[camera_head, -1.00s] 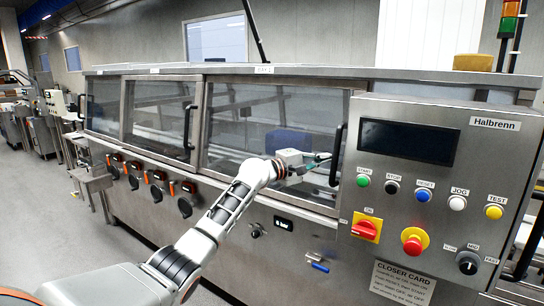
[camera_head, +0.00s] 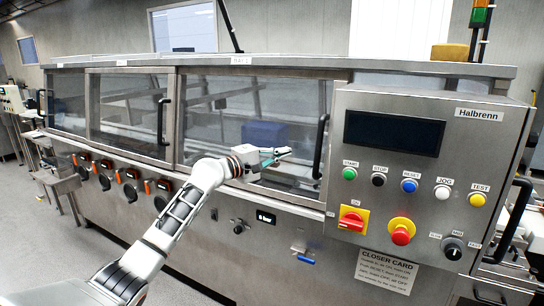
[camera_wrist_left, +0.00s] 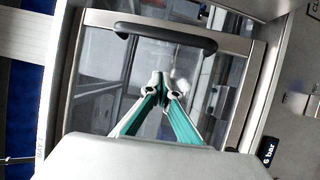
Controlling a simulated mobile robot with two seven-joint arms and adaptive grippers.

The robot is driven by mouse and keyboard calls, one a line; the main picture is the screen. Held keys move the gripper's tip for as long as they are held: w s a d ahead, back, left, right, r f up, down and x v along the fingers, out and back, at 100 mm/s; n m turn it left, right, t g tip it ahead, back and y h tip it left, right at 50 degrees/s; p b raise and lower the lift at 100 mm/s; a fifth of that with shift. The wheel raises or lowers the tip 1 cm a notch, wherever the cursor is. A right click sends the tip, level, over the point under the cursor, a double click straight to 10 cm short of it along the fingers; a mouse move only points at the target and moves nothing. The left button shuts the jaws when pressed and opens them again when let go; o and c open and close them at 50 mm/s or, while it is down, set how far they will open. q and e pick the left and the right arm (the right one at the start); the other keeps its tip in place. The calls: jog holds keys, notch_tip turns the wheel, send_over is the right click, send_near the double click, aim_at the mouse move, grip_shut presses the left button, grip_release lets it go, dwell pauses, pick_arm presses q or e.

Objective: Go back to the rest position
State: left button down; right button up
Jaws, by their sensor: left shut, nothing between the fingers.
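My left gripper (camera_head: 285,152) is shut and empty. It is held in front of the machine's glass guard door (camera_head: 250,125), left of the door's black vertical handle (camera_head: 320,146). In the left wrist view, the left gripper's two green-sided fingers (camera_wrist_left: 161,78) meet at their tips in front of the same glass, with the black handle (camera_wrist_left: 165,38) beyond them. My left arm reaches in from the bottom left of the head view. My right gripper does not show.
The control panel (camera_head: 400,215) with several buttons and a dark screen (camera_head: 394,133) stands to the right. A row of black knobs (camera_head: 104,182) and a blue-handled valve (camera_head: 303,256) stick out from the machine front. Grey floor (camera_head: 50,255) is open at the lower left.

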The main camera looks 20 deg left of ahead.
pick_arm(q)
jog(key=s+d+f+m+g+y, duration=0.1)
jog(key=s+d+f+m, duration=0.1)
jog(key=s+f, duration=0.65)
jog(key=s+d+f+m+g+y, duration=0.1)
jog(key=s+d+f+m, duration=0.2)
jog(key=f, duration=1.1)
jog(key=s+d+f+m+g+y, duration=0.1)
jog(key=s+f+m, duration=0.1)
jog(key=s+f, duration=0.7)
jog(key=s+d+f+m+y, duration=0.1)
jog(key=s+f+m, duration=0.2)
jog(key=s, duration=0.6)
jog(key=s+d+f+m+g+y, duration=0.1)
jog(key=s+d+f+m, duration=0.1)
jog(key=s+f, duration=0.6)
jog(key=s+d+f+m+g+y, duration=0.1)
jog(key=s+f+m, duration=0.4)
jog(key=s, duration=0.5)
jog(key=shift+d+f, duration=0.45)
jog(key=shift+d, duration=0.15)
